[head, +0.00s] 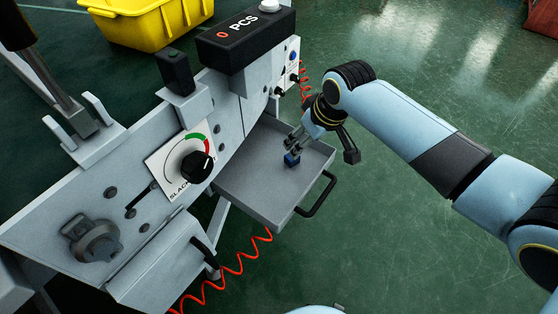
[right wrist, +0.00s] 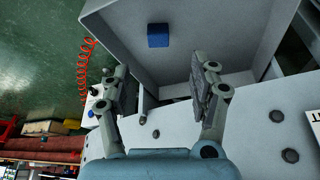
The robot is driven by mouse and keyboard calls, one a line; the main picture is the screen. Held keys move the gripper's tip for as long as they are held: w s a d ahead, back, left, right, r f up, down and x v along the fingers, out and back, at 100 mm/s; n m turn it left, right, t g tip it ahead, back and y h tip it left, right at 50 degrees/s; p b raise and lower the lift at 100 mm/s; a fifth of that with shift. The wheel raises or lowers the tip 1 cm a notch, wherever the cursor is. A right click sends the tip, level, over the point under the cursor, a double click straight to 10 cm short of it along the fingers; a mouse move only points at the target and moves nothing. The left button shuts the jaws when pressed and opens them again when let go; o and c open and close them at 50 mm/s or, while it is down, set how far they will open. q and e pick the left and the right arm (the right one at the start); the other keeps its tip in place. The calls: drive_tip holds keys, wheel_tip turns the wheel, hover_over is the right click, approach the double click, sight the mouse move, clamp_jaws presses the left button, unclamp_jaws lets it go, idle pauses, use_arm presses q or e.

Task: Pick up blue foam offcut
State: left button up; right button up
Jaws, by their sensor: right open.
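My right gripper (head: 294,143) is over the tray, just above and beside the offcut. In the right wrist view my right gripper (right wrist: 161,66) has its fingers spread wide, with nothing between them. A gap shows between fingers and offcut in that view. My left gripper is not in view.
The tray has raised walls and a black handle (head: 318,195). The grey machine panel (head: 130,190) with a black dial (head: 197,167) stands left of it. A black counter box (head: 245,38) and a yellow crate (head: 150,22) are behind. A red coiled cable (head: 240,268) hangs below.

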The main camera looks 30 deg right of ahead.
drive_tip(key=b+x, duration=0.1)
drive_tip(key=x, duration=0.1)
drive_tip(key=b+x, duration=0.1)
drive_tip(key=x, duration=0.2)
drive_tip(key=shift+w+d+f+b, duration=0.1)
drive_tip(key=shift+w+f+b, duration=0.15)
drive_tip(key=shift+w+b, duration=0.1)
drive_tip(key=shift+w+f, duration=0.1)
drive_tip(key=shift+f, duration=0.15)
drive_tip(key=shift+w+f+b, duration=0.15)
drive_tip(key=shift+f+b, duration=0.2)
drive_tip(key=shift+b, duration=0.05)
drive_tip(key=b+x, duration=0.2)
drive_tip(key=x, duration=0.2)
drive_tip(key=shift+w+f, duration=0.1)
drive_tip(key=shift+w, duration=0.1)
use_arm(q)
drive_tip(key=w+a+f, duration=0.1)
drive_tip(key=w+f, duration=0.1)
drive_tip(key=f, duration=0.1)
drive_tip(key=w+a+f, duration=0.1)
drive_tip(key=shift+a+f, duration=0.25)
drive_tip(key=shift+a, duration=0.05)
use_arm(e)
drive_tip(key=shift+c, duration=0.3)
drive_tip(key=c, duration=0.8)
